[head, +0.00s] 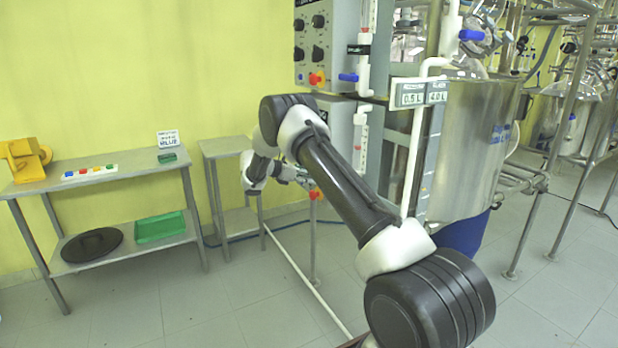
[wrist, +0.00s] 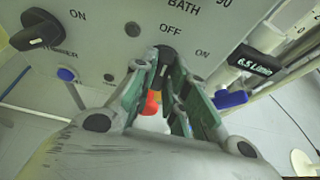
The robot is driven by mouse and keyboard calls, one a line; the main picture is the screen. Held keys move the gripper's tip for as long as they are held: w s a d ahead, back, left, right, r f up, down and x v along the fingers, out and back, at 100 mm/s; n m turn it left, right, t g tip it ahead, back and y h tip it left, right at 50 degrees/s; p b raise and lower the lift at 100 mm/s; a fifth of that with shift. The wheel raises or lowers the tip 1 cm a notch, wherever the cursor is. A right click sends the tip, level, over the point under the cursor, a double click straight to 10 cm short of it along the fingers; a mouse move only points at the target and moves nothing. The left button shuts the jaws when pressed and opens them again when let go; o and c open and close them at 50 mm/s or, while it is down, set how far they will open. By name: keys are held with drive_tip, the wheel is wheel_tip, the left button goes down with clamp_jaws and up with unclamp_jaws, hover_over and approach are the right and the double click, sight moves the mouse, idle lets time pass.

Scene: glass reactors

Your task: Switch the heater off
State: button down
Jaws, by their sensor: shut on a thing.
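In the wrist view a black knob (wrist: 167,54) sits on a grey control panel (wrist: 108,14), with "OFF" printed just above it and "ON" to its right. "BATH" is printed higher up. My gripper (wrist: 160,72) has its green-padded fingers closed around this knob from both sides. The fingers hide part of the knob, and I cannot tell for certain where its pointer is set. In the head view my gripper (head: 297,175) is small and partly hidden by my arm, low beside the reactor frame; the knob cannot be made out there.
Another black knob (wrist: 38,30) is at the panel's left, with "ON" beside it. A blue valve handle (wrist: 230,99) and a pipe lie close on the right. A steel vessel (head: 478,135) stands right of my arm. A side table (head: 95,182) stands left, with open floor in front.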

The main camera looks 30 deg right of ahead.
drive_tip(key=shift+d, duration=0.2)
drive_tip(key=c, duration=1.4)
unclamp_jaws()
drive_tip(key=shift+d, duration=0.1)
drive_tip(key=v, duration=1.2)
